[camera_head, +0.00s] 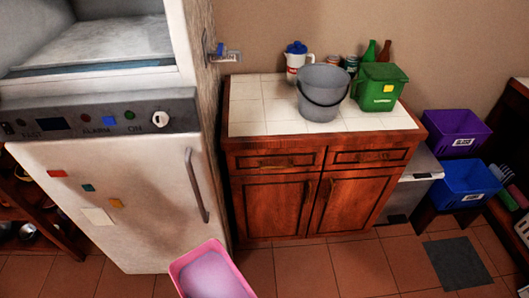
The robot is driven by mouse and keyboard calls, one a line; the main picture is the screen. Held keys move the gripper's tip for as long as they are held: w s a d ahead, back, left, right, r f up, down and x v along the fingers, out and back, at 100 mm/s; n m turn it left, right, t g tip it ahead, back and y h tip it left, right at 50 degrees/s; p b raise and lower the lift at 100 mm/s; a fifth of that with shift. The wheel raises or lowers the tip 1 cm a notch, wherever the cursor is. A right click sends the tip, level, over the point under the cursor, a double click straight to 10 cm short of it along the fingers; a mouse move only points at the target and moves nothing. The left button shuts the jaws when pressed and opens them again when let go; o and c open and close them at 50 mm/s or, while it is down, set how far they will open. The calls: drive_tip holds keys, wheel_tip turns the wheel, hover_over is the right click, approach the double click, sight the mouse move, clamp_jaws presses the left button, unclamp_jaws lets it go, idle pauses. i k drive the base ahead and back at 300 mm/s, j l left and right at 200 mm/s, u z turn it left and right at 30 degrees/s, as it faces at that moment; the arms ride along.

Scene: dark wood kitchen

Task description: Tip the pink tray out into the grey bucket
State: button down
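The pink tray (177,268) is at the bottom edge of the head view, in front of the fridge's lower right side and tilted in the picture. Its lower part is cut off by the frame. Its inside shows a smooth pale lilac surface; I cannot tell whether that is contents or the tray's floor. What supports it is out of view. The grey bucket (321,93) stands upright on the white-tiled counter, its dark handle hanging down the front. My gripper is not in view.
A green bin (379,88) stands close to the bucket's right on the counter (247,115). A white jug (296,63), cans and bottles stand behind. The fridge (130,185) is at left. Purple (455,126) and blue (466,179) crates are at right. Floor before the cabinet is clear.

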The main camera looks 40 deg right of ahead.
sight(320, 94)
drive_tip(key=i+l+z, duration=0.15)
drive_tip(key=l, duration=0.2)
drive_tip(key=i+l+z, duration=0.1)
drive_tip(key=l, duration=0.3)
drive_tip(key=i+l+z, duration=0.15)
drive_tip(key=l, duration=0.2)
drive_tip(key=i+l+z, duration=0.15)
drive_tip(key=i+l, duration=0.05)
drive_tip(key=l, duration=0.1)
